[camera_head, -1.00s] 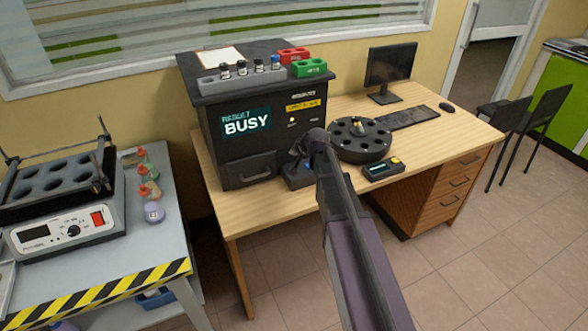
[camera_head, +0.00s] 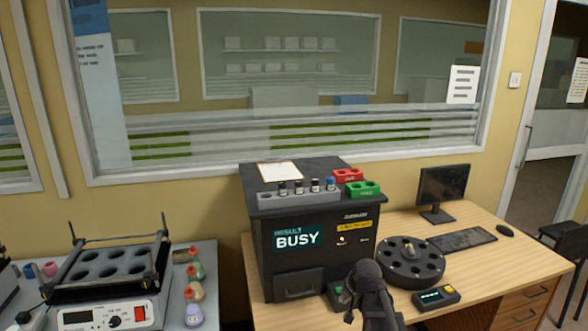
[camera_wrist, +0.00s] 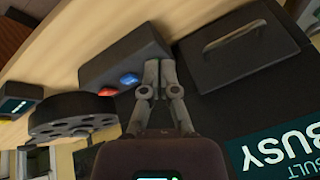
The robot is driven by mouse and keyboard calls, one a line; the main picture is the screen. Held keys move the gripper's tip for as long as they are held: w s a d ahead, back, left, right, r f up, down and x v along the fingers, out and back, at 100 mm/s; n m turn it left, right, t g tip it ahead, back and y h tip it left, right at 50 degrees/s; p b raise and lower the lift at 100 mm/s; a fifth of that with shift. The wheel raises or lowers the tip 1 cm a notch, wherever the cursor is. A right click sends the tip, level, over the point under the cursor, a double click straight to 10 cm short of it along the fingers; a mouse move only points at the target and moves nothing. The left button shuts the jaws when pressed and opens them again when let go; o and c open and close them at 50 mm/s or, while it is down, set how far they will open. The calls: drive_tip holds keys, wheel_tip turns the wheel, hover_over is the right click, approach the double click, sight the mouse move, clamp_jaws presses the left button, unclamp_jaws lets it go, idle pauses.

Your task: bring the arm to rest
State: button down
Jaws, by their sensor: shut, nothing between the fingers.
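My gripper (camera_wrist: 160,93) shows in the wrist view with its fingers together and nothing between them. It is in front of the black analyser, near a small dark box with a red and a blue button (camera_wrist: 122,72). In the head view my arm rises from the bottom edge, and its end stands before the analyser (camera_head: 310,240); the fingertips are hard to make out there. The analyser's screen (camera_head: 297,238) reads "RESULT BUSY". Its drawer (camera_head: 298,284) is shut.
A round black carousel (camera_head: 411,263) and a small device with a lit display (camera_head: 436,297) stand right of my arm. A monitor (camera_head: 443,188) and keyboard (camera_head: 462,240) are behind. A shaker (camera_head: 105,275) and several bottles stand on the left bench.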

drive_tip(key=s+r+n+g+h+p, duration=0.1)
drive_tip(key=s+g+p, duration=0.1)
drive_tip(key=s, duration=0.6)
drive_tip(key=s+d+r+n+g+h+p, duration=0.1)
drive_tip(key=s+g, duration=0.2)
drive_tip(key=s, duration=0.6)
drive_tip(key=shift+s+r+n+p, duration=0.3)
drive_tip(key=shift+r+p, duration=0.05)
drive_tip(key=shift+r, duration=0.05)
drive_tip(key=c, duration=1.4)
unclamp_jaws()
drive_tip(key=shift+d, duration=0.1)
